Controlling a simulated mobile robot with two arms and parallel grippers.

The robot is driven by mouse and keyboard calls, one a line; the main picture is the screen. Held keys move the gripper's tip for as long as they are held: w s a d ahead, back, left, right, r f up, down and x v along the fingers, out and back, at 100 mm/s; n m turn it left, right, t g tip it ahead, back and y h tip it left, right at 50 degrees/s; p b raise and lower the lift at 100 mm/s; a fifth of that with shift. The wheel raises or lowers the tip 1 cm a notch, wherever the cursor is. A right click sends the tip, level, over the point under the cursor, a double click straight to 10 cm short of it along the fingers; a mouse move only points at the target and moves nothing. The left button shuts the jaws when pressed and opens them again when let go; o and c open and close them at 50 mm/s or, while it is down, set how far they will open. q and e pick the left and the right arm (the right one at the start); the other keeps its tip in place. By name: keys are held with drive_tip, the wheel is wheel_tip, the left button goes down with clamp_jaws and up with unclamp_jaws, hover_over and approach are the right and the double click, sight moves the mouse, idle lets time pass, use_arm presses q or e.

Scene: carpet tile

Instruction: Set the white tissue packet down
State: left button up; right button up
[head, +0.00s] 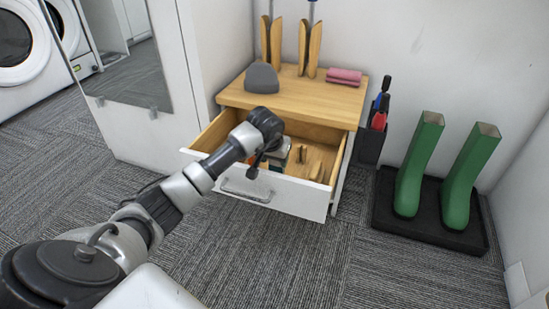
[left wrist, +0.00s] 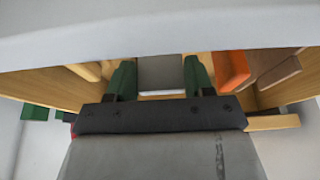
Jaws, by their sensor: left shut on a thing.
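The head view mostly hides the packet behind the gripper. I cannot tell whether the packet touches the drawer floor. My right gripper is not in view.
Wooden pieces (head: 318,171) lie in the drawer's right part. An orange piece (left wrist: 232,68) shows near the gripper. The cabinet top (head: 300,97) holds a grey cap (head: 262,78), wooden shoe trees (head: 309,50) and a folded pink cloth (head: 344,76). Green boots (head: 417,165) stand right on a black tray (head: 382,213).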

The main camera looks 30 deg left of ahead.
use_arm(q)
drive_tip(key=o, duration=0.9)
drive_tip(key=shift+f, duration=0.1)
